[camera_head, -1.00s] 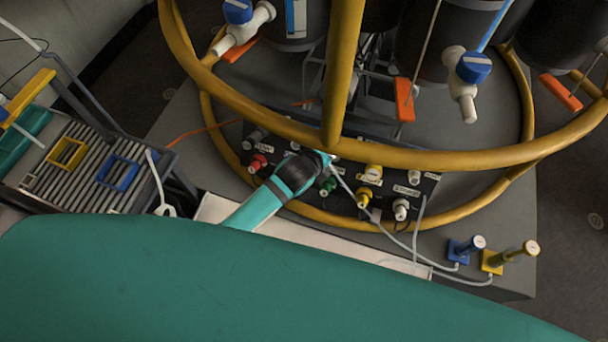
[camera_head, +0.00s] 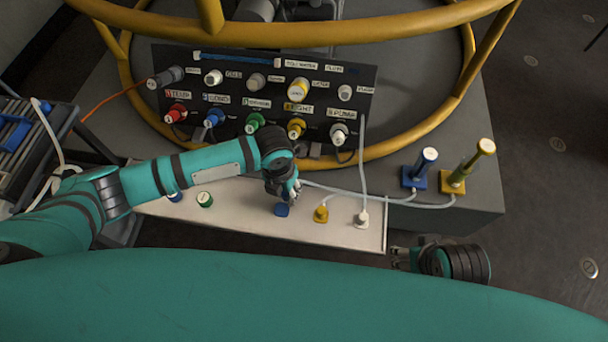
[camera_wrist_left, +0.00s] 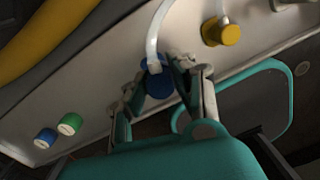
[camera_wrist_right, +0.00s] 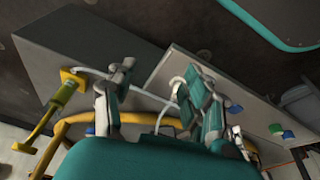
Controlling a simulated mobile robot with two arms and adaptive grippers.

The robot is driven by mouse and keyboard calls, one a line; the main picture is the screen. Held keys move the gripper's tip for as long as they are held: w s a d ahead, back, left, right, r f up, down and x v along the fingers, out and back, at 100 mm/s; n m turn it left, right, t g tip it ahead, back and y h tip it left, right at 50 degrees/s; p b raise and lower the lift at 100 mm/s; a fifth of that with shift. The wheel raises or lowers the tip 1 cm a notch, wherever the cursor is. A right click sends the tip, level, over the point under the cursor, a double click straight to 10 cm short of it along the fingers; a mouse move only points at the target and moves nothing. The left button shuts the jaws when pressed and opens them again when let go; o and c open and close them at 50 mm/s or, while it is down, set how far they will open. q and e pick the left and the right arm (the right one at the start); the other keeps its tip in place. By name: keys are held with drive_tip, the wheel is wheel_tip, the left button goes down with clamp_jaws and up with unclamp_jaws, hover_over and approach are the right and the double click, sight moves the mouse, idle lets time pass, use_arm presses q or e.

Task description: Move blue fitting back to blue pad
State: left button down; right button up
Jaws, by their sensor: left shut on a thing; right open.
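The blue fitting (camera_head: 281,210), with a white hose at its top in the left wrist view (camera_wrist_left: 158,82), is at the white board (camera_head: 238,213). My left gripper (camera_head: 294,193) reaches down to it, its fingers shut around it. Whether the fitting touches the board is unclear. A blue square pad (camera_head: 414,179) with an upright blue post (camera_head: 425,160) stands on the grey platform to the right. I cannot tell whether another blue pad lies under the fitting. My right gripper (camera_head: 401,256) is open and empty, off the board's front right corner.
A yellow fitting (camera_head: 321,214) and a white fitting (camera_head: 362,218) stand on the board. A green cap (camera_head: 204,199) and a blue cap (camera_head: 174,196) are at its left. Behind are a connector panel (camera_head: 262,95) and a yellow rail (camera_head: 300,32). Hoses cross the right side.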

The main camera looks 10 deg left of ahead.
use_arm(q)
drive_tip(key=shift+s+a+f+m+y+b, duration=0.2)
drive_tip(key=shift+s+a+f, duration=0.15)
drive_tip(key=shift+f, duration=0.25)
drive_tip(key=shift+s+a+f+m+y+b, duration=0.1)
drive_tip(key=shift+s+a+f+b, duration=0.15)
drive_tip(key=shift+f, duration=0.3)
drive_tip(key=shift+f+b, duration=0.7)
drive_tip(key=shift+b, duration=0.05)
drive_tip(key=shift+f+b, duration=0.6)
drive_tip(key=shift+b, duration=0.05)
use_arm(e)
drive_tip(key=w+a+r+t+y, duration=0.1)
drive_tip(key=w+a+r+t, duration=0.2)
drive_tip(key=w+r+t, duration=0.4)
drive_tip(key=shift+w+y, duration=0.4)
drive_tip(key=shift+w, duration=1.4)
drive_tip(key=shift+s+d+f, duration=0.1)
drive_tip(key=shift+s+d, duration=0.05)
drive_tip(key=shift+s, duration=0.05)
use_arm(q)
drive_tip(key=shift+p, duration=0.4)
use_arm(e)
drive_tip(key=s+f+g, duration=0.1)
drive_tip(key=s+d+f, duration=0.1)
drive_tip(key=shift+s+g, duration=0.35)
drive_tip(key=shift+g, duration=0.05)
drive_tip(key=shift+w, duration=0.15)
